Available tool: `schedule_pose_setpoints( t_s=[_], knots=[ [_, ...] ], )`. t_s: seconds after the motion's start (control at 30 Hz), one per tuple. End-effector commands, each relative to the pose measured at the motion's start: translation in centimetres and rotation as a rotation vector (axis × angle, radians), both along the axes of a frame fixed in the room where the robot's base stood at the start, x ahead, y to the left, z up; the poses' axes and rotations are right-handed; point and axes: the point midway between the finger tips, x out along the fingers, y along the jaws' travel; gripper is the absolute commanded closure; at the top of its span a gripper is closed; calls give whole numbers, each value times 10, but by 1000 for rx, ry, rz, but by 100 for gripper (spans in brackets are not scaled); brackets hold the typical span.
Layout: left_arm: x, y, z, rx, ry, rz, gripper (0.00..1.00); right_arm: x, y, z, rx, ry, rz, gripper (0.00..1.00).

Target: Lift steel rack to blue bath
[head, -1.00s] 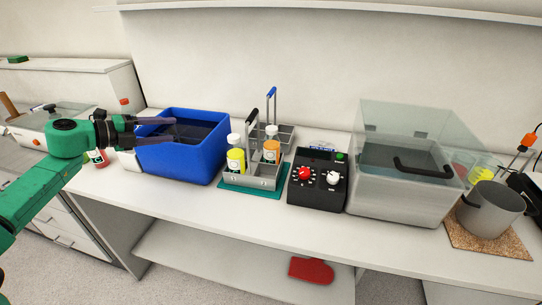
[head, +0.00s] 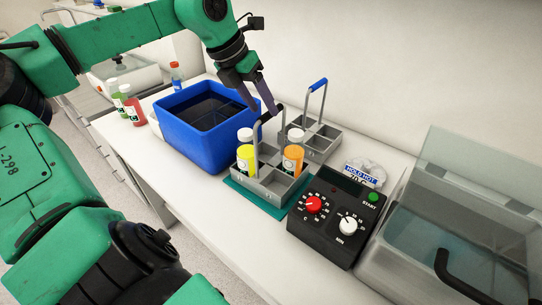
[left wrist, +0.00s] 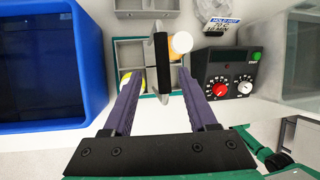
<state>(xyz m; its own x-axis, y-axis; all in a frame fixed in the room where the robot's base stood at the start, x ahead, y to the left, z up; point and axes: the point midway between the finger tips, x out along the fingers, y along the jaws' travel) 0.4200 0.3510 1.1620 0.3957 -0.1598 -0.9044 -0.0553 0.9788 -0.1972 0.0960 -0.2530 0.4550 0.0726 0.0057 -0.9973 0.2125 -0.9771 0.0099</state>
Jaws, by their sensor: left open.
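The steel rack (head: 259,185) with a black-gripped handle (head: 267,117) stands on a teal mat (head: 243,196). It holds a yellow bottle (head: 246,161) and an orange bottle (head: 293,158), both white-capped. The blue bath (head: 196,147), with dark contents, is directly left of it; it also shows in the left wrist view (left wrist: 98,60). My left gripper (head: 263,110) is open at the handle's top. In the left wrist view, the black handle grip (left wrist: 164,65) lies between the parted fingers (left wrist: 158,76), nearer the picture's top. Contact is not visible. My right gripper is not in view.
A second grey rack with a blue handle (head: 318,85) stands close behind. A black control box (head: 337,216) is close on the right, then a clear-lidded tank (head: 470,220). Red (head: 132,107) and green (head: 118,99) bottles stand left of the bath.

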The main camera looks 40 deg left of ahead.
Motion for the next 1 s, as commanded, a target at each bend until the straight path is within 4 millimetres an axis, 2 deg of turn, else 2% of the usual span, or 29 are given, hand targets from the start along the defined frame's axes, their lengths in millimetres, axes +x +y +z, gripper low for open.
schedule_pose_setpoints(
  t_s=[0.17, 0.27, 0.4, 0.63, 0.7, 0.8, 1.0],
  knots=[
    [10, -4, -18, -3, 3, 0, 42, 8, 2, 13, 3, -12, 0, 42],
    [17, -7, -34, -4, 7, 0, 42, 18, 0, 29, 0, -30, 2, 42],
    [27, -10, -56, -2, 2, 1, 42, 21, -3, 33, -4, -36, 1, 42],
    [29, -11, -61, -2, -3, 2, 42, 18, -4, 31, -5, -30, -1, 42],
    [29, -11, -61, -2, -3, 2, 69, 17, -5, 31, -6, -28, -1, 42],
    [29, -11, -60, -2, -3, 2, 100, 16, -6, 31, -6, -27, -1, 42],
    [29, -11, -60, -2, -3, 2, 100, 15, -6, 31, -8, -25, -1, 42]
  ],
)
